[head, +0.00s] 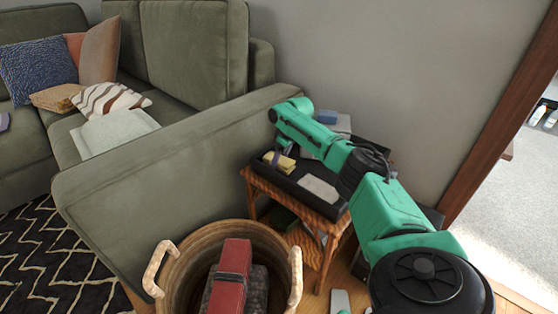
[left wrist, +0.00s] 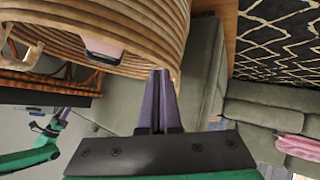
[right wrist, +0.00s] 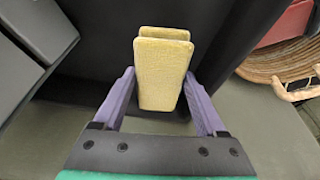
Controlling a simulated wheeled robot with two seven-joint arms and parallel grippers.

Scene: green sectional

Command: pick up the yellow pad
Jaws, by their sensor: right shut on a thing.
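The yellow pad (right wrist: 162,72) stands between the purple fingers of my right gripper (right wrist: 163,100) in the right wrist view, and the gripper is shut on it. In the head view the yellow pad (head: 284,163) shows under my right gripper (head: 280,152), over the dark tray top of a small wooden side table (head: 262,180). I cannot tell whether the pad still touches the tray. My left gripper (left wrist: 162,100) shows only in the left wrist view, its fingers together with nothing between them, beside the wicker basket (left wrist: 150,25).
The wicker basket (head: 172,262) holding a red item (head: 231,270) stands in front of the table. A green sofa (head: 150,185) is on the left. A grey item (head: 319,188) and a blue block (head: 327,117) are on the table, close to my right arm. The wall is behind.

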